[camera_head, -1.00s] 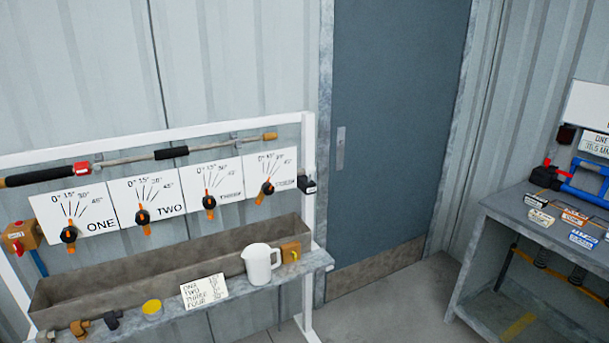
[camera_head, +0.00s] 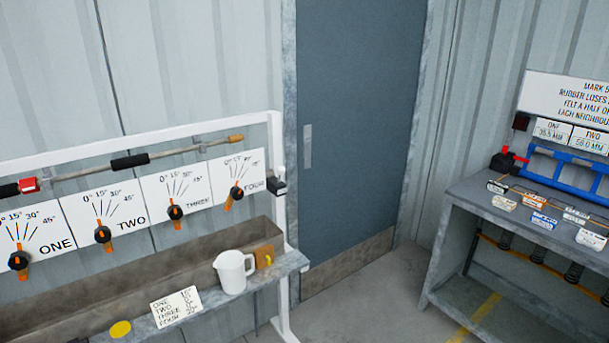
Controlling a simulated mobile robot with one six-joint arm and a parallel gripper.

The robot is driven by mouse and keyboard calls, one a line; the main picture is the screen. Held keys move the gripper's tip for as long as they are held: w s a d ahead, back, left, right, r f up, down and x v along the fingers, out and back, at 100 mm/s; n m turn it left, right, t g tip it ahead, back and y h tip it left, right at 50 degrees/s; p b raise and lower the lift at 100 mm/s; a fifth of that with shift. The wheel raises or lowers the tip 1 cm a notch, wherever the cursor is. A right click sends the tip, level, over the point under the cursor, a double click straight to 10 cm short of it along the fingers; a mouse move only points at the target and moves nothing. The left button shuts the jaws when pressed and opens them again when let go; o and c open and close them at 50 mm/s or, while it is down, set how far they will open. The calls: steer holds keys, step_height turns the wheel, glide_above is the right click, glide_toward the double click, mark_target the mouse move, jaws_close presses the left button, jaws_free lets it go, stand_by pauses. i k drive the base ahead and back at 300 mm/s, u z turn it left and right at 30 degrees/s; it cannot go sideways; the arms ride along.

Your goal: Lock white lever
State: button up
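A small dark box with a pale front (camera_head: 278,188) is fixed to the right post of the white frame, beside the dial plate marked FOUR. A small white upright piece (camera_head: 281,173) shows at its top; it may be the white lever, but it is too small to tell its shape or whether it is locked. My gripper is not in view.
Dial plates with black and orange knobs (camera_head: 176,212) line the frame above a trough (camera_head: 150,268). A white jug (camera_head: 234,272) and a written card (camera_head: 176,306) sit on the front ledge. A grey bench (camera_head: 468,203) with a blue frame stands right. Floor between is clear.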

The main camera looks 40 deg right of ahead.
mark_target(280, 169)
steer(key=z, duration=0.9)
steer(key=k, duration=0.95)
steer(key=i, duration=0.85)
